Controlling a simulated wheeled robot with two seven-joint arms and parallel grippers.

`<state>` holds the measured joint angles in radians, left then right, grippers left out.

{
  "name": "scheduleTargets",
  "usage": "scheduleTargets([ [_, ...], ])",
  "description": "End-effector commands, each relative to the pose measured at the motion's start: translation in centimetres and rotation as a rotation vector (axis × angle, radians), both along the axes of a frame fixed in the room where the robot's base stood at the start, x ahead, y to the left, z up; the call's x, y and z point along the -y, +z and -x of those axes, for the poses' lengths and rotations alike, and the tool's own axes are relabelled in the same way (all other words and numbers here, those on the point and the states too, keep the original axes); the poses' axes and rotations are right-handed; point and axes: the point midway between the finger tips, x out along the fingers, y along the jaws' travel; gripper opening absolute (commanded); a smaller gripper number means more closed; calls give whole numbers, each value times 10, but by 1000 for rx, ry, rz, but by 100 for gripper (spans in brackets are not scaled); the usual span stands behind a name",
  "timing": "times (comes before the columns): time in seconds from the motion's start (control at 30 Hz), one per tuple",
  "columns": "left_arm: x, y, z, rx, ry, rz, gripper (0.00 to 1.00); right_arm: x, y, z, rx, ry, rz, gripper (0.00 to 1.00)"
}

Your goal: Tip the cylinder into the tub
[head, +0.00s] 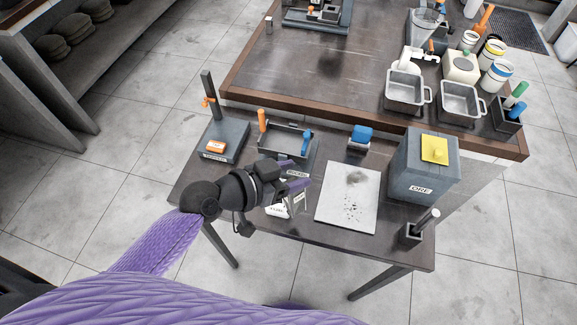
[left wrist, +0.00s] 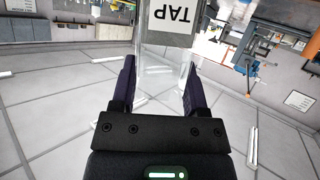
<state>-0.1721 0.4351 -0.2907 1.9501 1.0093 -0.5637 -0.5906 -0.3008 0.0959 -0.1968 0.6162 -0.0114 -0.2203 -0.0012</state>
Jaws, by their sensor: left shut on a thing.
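My left gripper (head: 300,186) is over the front table, its fingers pointing right. In the left wrist view the gripper (left wrist: 160,85) is shut on a clear cylinder (left wrist: 158,72) with a white TAP label (left wrist: 173,17), which reads upside down. In the head view the cylinder is hard to make out beside the dark fingers. Two grey metal tubs with handles, a left one (head: 405,77) and a right one (head: 460,88), stand on the far table; I cannot tell which is the task's tub. My right gripper is not in view.
The front table holds a grey tray (head: 290,132), a blue-topped block (head: 361,133), a stained white sheet (head: 347,212), an ORE bin (head: 412,172) and a small holder with a rod (head: 411,233). A white label (head: 277,210) sits under my gripper. The far table's middle is clear.

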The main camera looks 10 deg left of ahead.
Motion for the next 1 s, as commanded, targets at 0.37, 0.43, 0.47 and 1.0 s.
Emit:
scheduleTargets([
  [0.37, -14, -8, -13, -259, 1, 299, 0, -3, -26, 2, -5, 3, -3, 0],
  [0.43, -16, -11, -14, -307, 1, 353, 0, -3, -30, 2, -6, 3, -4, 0],
  [0.47, -16, -13, -14, -322, 0, 369, 0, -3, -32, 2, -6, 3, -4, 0],
  [1.0, -20, -32, -17, -529, 0, 608, 0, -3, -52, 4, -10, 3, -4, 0],
])
